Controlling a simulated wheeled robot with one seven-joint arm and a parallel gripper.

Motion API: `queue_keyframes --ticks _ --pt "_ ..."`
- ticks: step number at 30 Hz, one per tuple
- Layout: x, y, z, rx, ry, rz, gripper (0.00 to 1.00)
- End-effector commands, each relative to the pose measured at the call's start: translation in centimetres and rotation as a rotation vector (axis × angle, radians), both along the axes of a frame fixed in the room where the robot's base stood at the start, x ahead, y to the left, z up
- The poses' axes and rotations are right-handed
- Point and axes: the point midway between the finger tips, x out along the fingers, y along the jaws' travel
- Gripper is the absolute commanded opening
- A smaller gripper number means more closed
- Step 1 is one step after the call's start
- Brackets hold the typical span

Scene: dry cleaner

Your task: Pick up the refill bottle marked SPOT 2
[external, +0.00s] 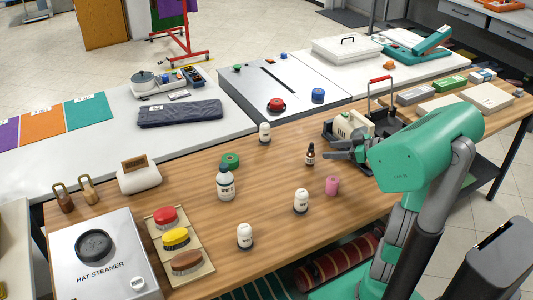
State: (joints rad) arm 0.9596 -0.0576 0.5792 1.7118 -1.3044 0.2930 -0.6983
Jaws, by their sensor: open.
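My gripper (338,146) is open over the right part of the wooden table, with its dark fingers pointing left. A cream-white container (345,124) with dark lettering stands right by the gripper; I cannot tell if they touch, and its lettering is too small to read. A white bottle (226,185) with a grey cap stands upright at the middle left, well away from the gripper. Its label seems to read SPOT, with a character I cannot make out. Smaller white bottles with dark bands stand at the back (265,133), the front (245,236) and the middle (301,201).
A brown dropper bottle (310,155) and a pink cylinder (332,186) stand near my gripper. A black caddy (382,115) with a red handle stands behind the gripper. Brushes (176,239) and a hat steamer (104,265) occupy the left.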

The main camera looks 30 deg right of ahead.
Motion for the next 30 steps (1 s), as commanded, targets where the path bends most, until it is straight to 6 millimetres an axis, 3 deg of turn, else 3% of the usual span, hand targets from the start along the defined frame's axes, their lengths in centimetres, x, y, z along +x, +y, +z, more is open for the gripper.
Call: queue_keyframes --ticks 5,10,11,17,21,27,30 --pt "0.0 -0.1 1.3 -0.004 -0.004 0.0 0.52" --pt "0.2 0.3 8.3 -0.006 -0.008 0.002 0.52" --pt "1.1 1.8 7.5 0.014 -0.005 0.003 0.52" --pt "5.4 9.3 7.3 0.074 -0.042 -0.023 0.52" --pt "7.5 16.1 7.0 0.115 -0.081 -0.039 0.52" --pt "7.0 27.5 6.7 0.169 -0.182 -0.05 0.52" --pt "5.8 31.1 6.9 0.185 -0.23 -0.045 0.52"
